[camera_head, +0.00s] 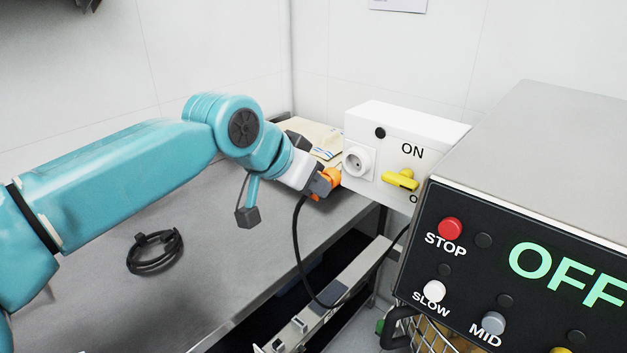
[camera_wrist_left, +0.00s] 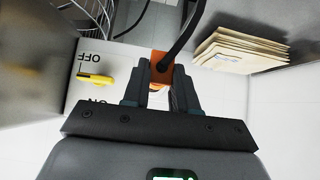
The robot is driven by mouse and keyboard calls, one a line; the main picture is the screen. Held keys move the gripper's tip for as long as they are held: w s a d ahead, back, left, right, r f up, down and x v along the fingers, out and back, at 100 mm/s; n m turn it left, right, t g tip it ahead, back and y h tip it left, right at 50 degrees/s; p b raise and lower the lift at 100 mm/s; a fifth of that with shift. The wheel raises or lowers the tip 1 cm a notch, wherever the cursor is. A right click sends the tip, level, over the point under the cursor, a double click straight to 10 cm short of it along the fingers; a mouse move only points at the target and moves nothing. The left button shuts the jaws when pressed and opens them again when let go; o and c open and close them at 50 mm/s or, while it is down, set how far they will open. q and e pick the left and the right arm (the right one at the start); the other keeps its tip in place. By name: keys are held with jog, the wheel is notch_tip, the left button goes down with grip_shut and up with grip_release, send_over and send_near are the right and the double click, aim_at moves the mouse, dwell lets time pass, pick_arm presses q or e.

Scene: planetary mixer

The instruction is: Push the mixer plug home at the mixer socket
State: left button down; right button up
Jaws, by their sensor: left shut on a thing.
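The mixer plug (camera_head: 331,177) is orange with a black cable, and my left gripper (camera_head: 321,184) is shut on it. The plug also shows between the fingers in the left wrist view (camera_wrist_left: 160,66). The mixer socket (camera_head: 357,161) is a round white outlet on the front of a white switch box (camera_head: 416,124). Its face is uncovered in the head view. The plug is just left of and slightly below the socket, apart from it. The socket does not show in the left wrist view. My right gripper is not in view.
A yellow switch handle (camera_head: 401,180) sits right of the socket. The mixer's control panel (camera_head: 520,265) reads OFF at the right. The plug's cable (camera_head: 299,250) hangs off the table edge. A coiled black cable (camera_head: 155,251) lies on the metal table (camera_head: 200,285). Envelopes (camera_wrist_left: 240,50) lie nearby.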

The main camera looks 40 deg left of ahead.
aim_at(330, 170)
pick_arm(q)
jog(key=shift+w+a, duration=0.15)
jog(key=shift+w, duration=0.15)
jog(key=w, duration=0.1)
jog(key=w+p, duration=0.1)
jog(key=w, duration=0.1)
jog(key=shift+d, duration=0.35)
jog(key=shift+w+a+p, duration=0.15)
jog(key=shift+w+p, duration=0.25)
jog(key=shift+w, duration=0.1)
jog(key=shift+w+f, duration=0.1)
jog(key=shift+w, duration=0.3)
jog(key=shift+s, duration=0.25)
jog(key=shift+w, duration=0.1)
jog(key=shift+d, duration=0.2)
